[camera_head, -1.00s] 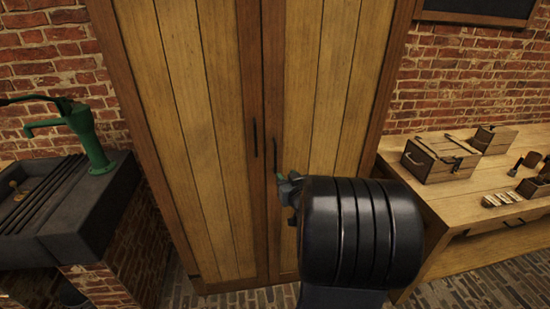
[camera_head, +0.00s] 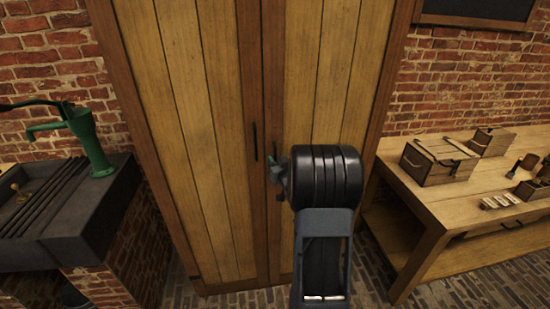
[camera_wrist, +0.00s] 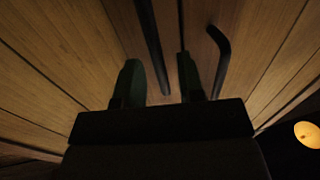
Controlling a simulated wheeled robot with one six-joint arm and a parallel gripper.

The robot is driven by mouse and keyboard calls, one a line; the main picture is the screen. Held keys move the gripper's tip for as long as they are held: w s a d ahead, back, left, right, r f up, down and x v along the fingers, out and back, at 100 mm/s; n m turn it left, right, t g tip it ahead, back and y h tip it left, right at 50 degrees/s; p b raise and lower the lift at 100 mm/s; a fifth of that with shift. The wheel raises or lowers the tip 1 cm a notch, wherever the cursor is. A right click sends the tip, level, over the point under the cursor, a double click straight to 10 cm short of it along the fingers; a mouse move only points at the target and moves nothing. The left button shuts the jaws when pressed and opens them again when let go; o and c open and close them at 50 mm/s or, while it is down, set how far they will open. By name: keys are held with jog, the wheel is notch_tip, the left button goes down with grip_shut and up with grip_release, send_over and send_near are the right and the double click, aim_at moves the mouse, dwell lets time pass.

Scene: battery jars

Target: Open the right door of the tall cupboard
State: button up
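The tall cupboard's right door (camera_head: 330,110) is wooden and looks shut, flush beside the left door (camera_head: 205,140). The left door's dark bar handle (camera_head: 255,140) is in plain view. The right door's handle is mostly hidden behind my gripper (camera_head: 273,170) in the head view. In the wrist view, which appears upside down, a dark bar handle (camera_wrist: 152,45) reaches down between the two green fingers of my gripper (camera_wrist: 160,80). It appears to be the right door's handle. The fingers stand apart, with visible gaps beside the bar. The other handle (camera_wrist: 218,60) lies outside the fingers.
A wooden workbench (camera_head: 420,205) with a wooden box (camera_head: 438,160) stands right of the cupboard. A dark sink (camera_head: 75,215) with a green hand pump (camera_head: 90,140) stands at the left. Brick floor shows in front of the cupboard.

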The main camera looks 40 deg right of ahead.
jog(key=shift+w+d, duration=0.15)
jog(key=shift+w, duration=0.55)
grip_shut()
